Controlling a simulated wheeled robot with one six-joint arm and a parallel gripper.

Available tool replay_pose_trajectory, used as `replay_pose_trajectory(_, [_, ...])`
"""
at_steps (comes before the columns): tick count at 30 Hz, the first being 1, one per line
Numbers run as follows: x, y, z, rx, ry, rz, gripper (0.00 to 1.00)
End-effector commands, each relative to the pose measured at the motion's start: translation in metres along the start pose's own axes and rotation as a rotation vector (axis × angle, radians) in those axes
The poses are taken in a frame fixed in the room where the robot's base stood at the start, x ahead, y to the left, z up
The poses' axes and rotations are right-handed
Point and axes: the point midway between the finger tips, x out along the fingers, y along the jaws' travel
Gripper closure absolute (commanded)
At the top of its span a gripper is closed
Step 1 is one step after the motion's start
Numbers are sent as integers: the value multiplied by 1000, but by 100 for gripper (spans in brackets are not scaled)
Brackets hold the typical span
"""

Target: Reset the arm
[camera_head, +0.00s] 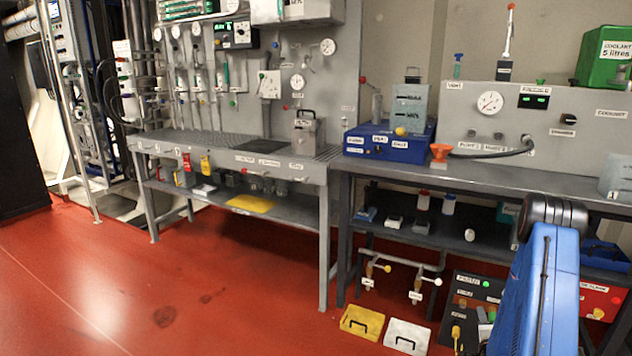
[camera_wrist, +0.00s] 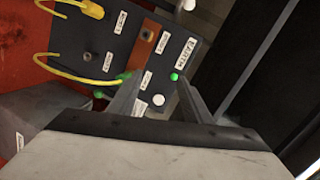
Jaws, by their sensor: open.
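My arm, blue with a black joint (camera_head: 545,285), rises at the lower right of the head view, in front of the right bench. My gripper is hidden in that view. In the wrist view my gripper (camera_wrist: 160,82) is open, its two grey fingers apart with nothing between them. Beyond the fingers is a dark panel (camera_wrist: 105,52) with white labels, an orange-brown strip, yellow cables and green and white knobs. The wrist view is tilted. I cannot tell how far the fingertips are from the panel.
The right bench (camera_head: 470,175) carries a blue box (camera_head: 385,143) and a grey gauge console (camera_head: 480,128). A left bench (camera_head: 230,160) stands beside it. Yellow (camera_head: 361,322) and white (camera_head: 407,337) cases and a dark panel (camera_head: 470,300) are low at right. Red floor is clear at left.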

Motion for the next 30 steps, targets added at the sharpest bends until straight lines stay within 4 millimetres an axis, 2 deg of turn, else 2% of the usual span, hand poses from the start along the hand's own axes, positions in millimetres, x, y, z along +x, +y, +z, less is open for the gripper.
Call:
replay_pose_trajectory(1, [2,-17,4,-30,-14,9,55])
replay_pose_trajectory(3, [3,-35,10,-75,-33,31,55])
replay_pose_trajectory(8, [0,-74,24,-176,-79,79,55])
replay_pose_trajectory(14, [-13,-122,42,-299,-138,135,55])
replay_pose_trajectory(23, [-50,-188,67,-481,-234,208,55])
replay_pose_trajectory(30, [-94,-235,86,-620,-318,257,55])
